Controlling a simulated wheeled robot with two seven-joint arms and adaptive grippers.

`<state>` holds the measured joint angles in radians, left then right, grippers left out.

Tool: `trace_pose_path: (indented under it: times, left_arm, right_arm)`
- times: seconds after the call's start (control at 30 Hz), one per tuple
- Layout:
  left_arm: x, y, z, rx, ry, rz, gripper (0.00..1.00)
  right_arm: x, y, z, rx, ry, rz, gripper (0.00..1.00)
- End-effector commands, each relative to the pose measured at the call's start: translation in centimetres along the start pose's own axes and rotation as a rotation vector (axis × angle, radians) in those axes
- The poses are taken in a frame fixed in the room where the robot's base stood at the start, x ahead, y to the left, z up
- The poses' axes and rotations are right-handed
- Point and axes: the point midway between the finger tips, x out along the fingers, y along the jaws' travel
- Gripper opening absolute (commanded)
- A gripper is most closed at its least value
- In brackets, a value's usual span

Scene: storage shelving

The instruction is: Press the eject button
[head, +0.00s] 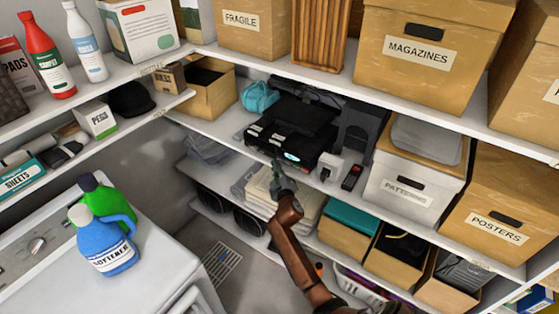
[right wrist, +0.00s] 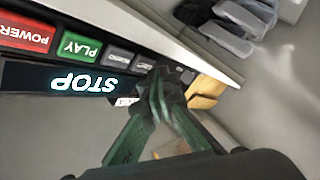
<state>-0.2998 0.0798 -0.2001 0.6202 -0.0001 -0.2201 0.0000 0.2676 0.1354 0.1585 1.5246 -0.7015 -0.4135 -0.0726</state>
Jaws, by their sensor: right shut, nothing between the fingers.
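A black player device (head: 290,143) sits on the middle shelf, with a lit display on its front. In the right wrist view its front appears upside down: a red POWER button (right wrist: 28,33), a green PLAY button (right wrist: 79,46), grey buttons (right wrist: 119,57) with unreadable labels, and a display (right wrist: 84,82) reading STOP. No eject label is legible. My right gripper (head: 277,166) is shut and empty, just in front of the device. In the right wrist view its fingertips (right wrist: 162,82) overlap the far end of the button row, hiding part of it. Contact cannot be told. My left gripper is not in view.
A white dispenser (head: 329,168) and a dark remote-like object (head: 352,177) stand right of the device. A PATTERNS box (head: 408,190) is farther right. Folded cloths (head: 266,187) lie on the shelf below. The upper shelf (head: 340,90) overhangs the device.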

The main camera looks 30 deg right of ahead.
Motion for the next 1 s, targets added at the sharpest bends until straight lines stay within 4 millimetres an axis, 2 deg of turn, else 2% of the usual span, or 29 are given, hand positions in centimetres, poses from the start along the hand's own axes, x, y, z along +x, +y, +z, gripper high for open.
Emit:
trace_pose_path:
  times: [0.37,0.8,1.0]
  left_arm:
    - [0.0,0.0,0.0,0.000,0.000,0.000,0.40]
    - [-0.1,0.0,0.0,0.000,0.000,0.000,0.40]
    - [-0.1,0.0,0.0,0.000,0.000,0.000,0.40]
  right_arm:
    - [-0.3,-0.2,-0.2,0.000,0.001,0.000,0.00]
    - [-3.0,-2.3,-2.3,0.002,0.001,-0.001,0.00]
    - [-3.6,-2.6,-2.6,-0.001,0.001,0.000,0.00]
